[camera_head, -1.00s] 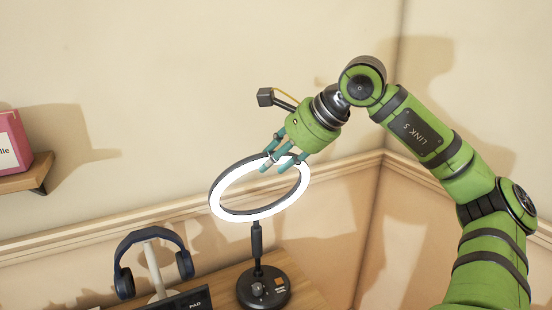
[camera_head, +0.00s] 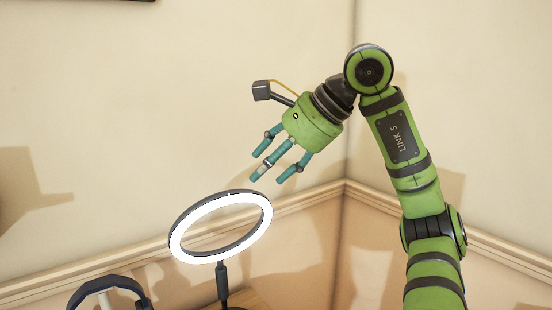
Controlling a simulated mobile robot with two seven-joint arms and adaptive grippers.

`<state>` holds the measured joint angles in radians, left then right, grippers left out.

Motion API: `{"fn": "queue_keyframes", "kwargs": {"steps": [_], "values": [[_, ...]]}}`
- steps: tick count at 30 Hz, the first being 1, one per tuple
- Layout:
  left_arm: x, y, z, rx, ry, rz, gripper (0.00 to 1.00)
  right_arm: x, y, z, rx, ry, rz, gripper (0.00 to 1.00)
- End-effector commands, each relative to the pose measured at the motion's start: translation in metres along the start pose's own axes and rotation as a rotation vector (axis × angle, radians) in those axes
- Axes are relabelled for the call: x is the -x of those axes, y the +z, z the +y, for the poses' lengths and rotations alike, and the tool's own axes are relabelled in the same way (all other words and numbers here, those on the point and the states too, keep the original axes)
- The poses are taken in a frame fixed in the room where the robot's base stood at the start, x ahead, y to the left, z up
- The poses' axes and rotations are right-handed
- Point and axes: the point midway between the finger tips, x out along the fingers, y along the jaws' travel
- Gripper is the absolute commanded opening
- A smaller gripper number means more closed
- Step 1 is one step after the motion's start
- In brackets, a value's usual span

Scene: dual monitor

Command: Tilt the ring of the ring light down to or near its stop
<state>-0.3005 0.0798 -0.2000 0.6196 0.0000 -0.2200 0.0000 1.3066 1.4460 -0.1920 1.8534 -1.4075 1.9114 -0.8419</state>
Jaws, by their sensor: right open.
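The ring light's ring (camera_head: 179,238) glows white with a dark rim, in the lower middle of the head view. It is tilted, showing as a slanted oval, on a dark stand (camera_head: 222,283) whose base is cut off by the bottom edge. My right gripper (camera_head: 276,170) is above and to the right of the ring. Its teal fingers are spread open, empty, pointing down to the left. A visible gap separates the fingertips from the ring's upper right rim. My left gripper is not in view.
Dark blue headphones (camera_head: 108,284) on a pale stand are partly visible at the lower left. The wall corner lies behind my right arm. The space around the gripper and above the ring is clear.

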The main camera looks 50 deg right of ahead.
Motion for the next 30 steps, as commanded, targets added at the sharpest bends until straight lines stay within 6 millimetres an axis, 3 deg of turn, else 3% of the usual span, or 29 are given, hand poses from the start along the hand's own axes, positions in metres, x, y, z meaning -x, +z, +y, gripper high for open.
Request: {"fn": "queue_keyframes", "kwargs": {"steps": [7, 30], "values": [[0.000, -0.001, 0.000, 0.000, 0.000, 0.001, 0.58, 0.016, 0.000, 0.000, 0.001, 0.000, -0.001, 0.58], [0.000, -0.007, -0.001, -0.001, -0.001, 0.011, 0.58, 0.017, 0.000, 0.000, 0.001, 0.000, 0.002, 0.58]]}}
